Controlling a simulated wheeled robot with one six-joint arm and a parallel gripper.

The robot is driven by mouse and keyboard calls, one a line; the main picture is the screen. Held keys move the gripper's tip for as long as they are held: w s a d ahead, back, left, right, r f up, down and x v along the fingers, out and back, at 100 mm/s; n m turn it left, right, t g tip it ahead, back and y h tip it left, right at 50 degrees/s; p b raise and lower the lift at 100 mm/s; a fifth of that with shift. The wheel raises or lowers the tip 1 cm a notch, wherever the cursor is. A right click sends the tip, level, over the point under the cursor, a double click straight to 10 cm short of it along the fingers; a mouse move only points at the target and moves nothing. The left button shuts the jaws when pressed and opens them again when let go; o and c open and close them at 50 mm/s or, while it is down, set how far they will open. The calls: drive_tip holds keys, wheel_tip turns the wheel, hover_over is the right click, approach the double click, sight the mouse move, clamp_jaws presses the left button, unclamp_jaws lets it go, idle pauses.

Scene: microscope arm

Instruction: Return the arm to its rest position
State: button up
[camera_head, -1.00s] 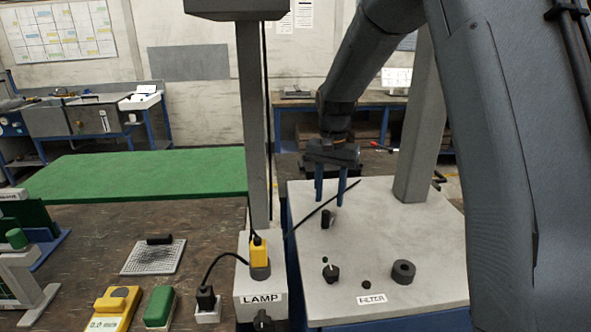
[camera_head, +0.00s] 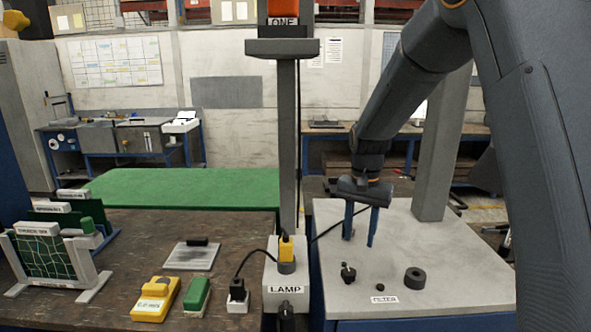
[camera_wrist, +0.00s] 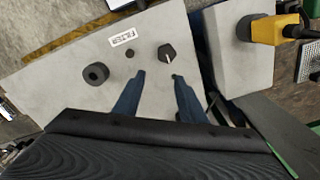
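My gripper (camera_head: 360,225) hangs from my arm over the back part of the grey filter bench top (camera_head: 450,275), with its two blue fingers pointing down. The fingers are apart with nothing between them. A black knob (camera_head: 348,273) with a small green mark stands on the bench top in front of the fingers. In the wrist view the open fingers (camera_wrist: 158,92) point toward the black knob (camera_wrist: 167,53), and clear bench surface shows between them.
A black ring (camera_head: 415,280) and a FILTER label (camera_head: 384,299) are on the bench top. The LAMP box (camera_head: 285,289) with a yellow plug (camera_head: 286,248) stands left of it. A grey post (camera_head: 436,160) rises behind. A yellow meter (camera_head: 155,298) and green block (camera_head: 197,294) lie on the brown table.

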drive_tip(key=s+d+f+n+b, duration=0.1)
drive_tip(key=s+f+n+b, duration=0.1)
drive_tip(key=s, duration=0.5)
drive_tip(key=s+d+f+n+t+b, duration=0.1)
drive_tip(key=s+f+b, duration=0.1)
drive_tip(key=s+f, duration=0.3)
drive_tip(key=s+f+n+b, duration=0.2)
drive_tip(key=s+f+b, duration=0.1)
drive_tip(key=s, duration=0.6)
drive_tip(key=shift+s+d+f+n, duration=0.2)
drive_tip(key=shift+d+f+n, duration=0.15)
drive_tip(key=shift+f, duration=0.25)
